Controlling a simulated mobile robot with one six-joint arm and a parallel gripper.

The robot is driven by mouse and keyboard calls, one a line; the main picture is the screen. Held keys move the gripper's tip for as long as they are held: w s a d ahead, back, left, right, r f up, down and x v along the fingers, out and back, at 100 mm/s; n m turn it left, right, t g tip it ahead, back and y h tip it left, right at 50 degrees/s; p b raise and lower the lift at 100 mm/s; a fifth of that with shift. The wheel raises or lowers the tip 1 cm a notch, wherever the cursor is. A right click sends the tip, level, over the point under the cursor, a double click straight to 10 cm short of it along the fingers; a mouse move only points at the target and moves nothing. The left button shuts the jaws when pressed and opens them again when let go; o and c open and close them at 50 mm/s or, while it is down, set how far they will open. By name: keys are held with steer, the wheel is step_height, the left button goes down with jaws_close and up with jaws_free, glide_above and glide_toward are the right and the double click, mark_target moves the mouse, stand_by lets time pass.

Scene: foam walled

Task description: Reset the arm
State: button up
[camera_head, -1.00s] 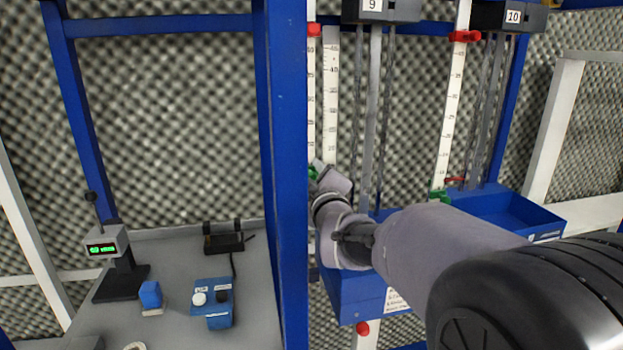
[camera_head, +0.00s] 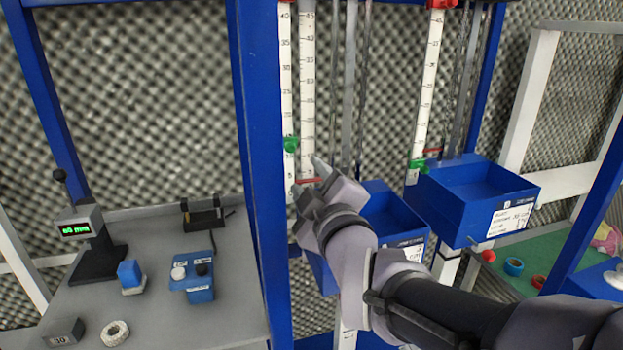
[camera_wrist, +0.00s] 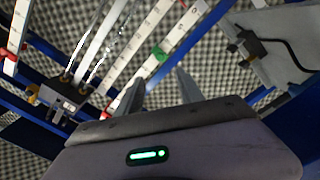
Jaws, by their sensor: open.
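My gripper (camera_head: 308,176) is in the middle of the head view, at the end of my grey arm. It is in front of the lower part of a white ruler scale (camera_head: 308,90) and right of a blue post (camera_head: 256,150). In the wrist view the two fingers of my gripper (camera_wrist: 160,88) stand apart with nothing between them. A green marker (camera_head: 291,144) on the left scale is close to the fingertips in the head view; I cannot tell whether they touch. My forearm partly hides a blue bin (camera_head: 395,212) behind it.
The grey bench (camera_head: 235,290) at the left holds a gauge stand (camera_head: 78,228), a blue button box (camera_head: 195,283), a blue-topped block (camera_head: 130,277) and a white ring (camera_head: 115,333). A green surface (camera_head: 545,255) lies far right.

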steer(key=shift+v, duration=0.8)
